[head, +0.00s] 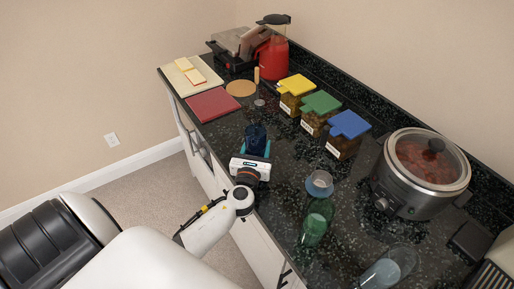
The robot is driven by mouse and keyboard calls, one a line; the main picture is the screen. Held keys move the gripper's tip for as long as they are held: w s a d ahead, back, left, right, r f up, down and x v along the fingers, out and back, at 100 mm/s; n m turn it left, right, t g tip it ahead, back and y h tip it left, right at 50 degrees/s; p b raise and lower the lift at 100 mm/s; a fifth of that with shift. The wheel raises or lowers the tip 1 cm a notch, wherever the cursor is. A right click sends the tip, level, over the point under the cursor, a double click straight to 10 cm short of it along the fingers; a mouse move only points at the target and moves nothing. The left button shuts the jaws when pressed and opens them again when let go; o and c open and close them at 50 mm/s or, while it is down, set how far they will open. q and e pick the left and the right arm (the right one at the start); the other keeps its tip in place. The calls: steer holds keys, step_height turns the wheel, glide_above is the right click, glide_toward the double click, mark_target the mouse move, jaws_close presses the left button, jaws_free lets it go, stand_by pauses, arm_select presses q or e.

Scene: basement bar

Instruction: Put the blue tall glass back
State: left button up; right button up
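My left arm reaches in from the lower left to the counter's front edge. Its gripper (254,151) points away over the black counter. A dark blue glass-like object (255,133) is right at its tip, with teal parts showing on either side. The gripper body hides the lower part of this object. I cannot tell if the fingers are closed on it or only around it. My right gripper is not in view.
A green bottle (315,222), a small clear cup (320,180) and a pale clear glass (386,272) are to the right. A slow cooker (420,185) and several jars (343,143) line the back. A red board (213,104) is at the left. Bare counter (295,160) lies between.

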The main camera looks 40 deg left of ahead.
arm_select(q)
steer(key=shift+f, duration=0.1)
steer(key=o, duration=1.3)
steer(key=shift+r, duration=0.35)
steer(key=b+v, duration=0.1)
steer(key=v, duration=0.4)
steer(key=b+v, duration=0.1)
steer(key=v, duration=0.4)
steer(key=shift+s+d+f, duration=0.1)
steer(key=shift+s+f, duration=0.15)
steer(key=shift+s, duration=0.1)
steer(key=shift+s+d+r, duration=0.1)
steer(key=shift+s+d, duration=0.15)
steer(key=shift+s, duration=0.35)
